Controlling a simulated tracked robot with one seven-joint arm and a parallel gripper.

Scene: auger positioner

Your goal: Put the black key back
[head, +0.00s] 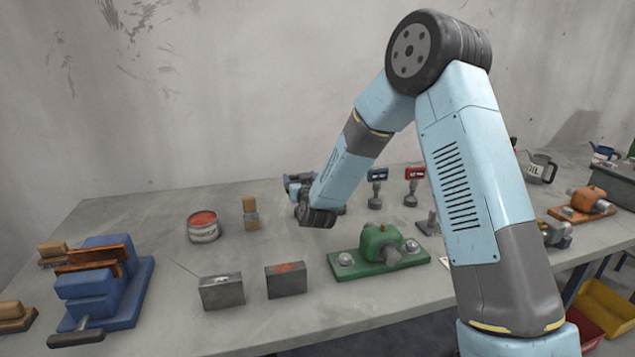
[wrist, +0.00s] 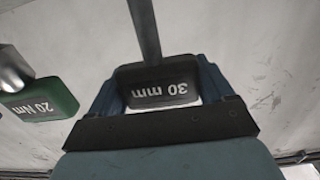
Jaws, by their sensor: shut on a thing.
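The black key (wrist: 165,92) shows in the wrist view with "30 mm" upside down on its handle. A grey shaft runs from the handle toward the picture's top. My gripper (wrist: 162,80) is shut on this handle, one blue finger on each side. A green key (wrist: 42,102) marked "20 Nm" is to its left, apart from it. In the head view my gripper (head: 296,184) is at the end of my arm, partly hidden; I cannot make out the black key there. A blue key (head: 377,174) and a red key (head: 414,173) stand upright to its right.
A red-topped can (head: 203,227) and a brush (head: 250,213) stand left of my wrist. Two metal blocks (head: 221,291) (head: 286,279) and a green-based device (head: 379,254) are in front. A blue vise (head: 102,283) is at far left. The wall is behind.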

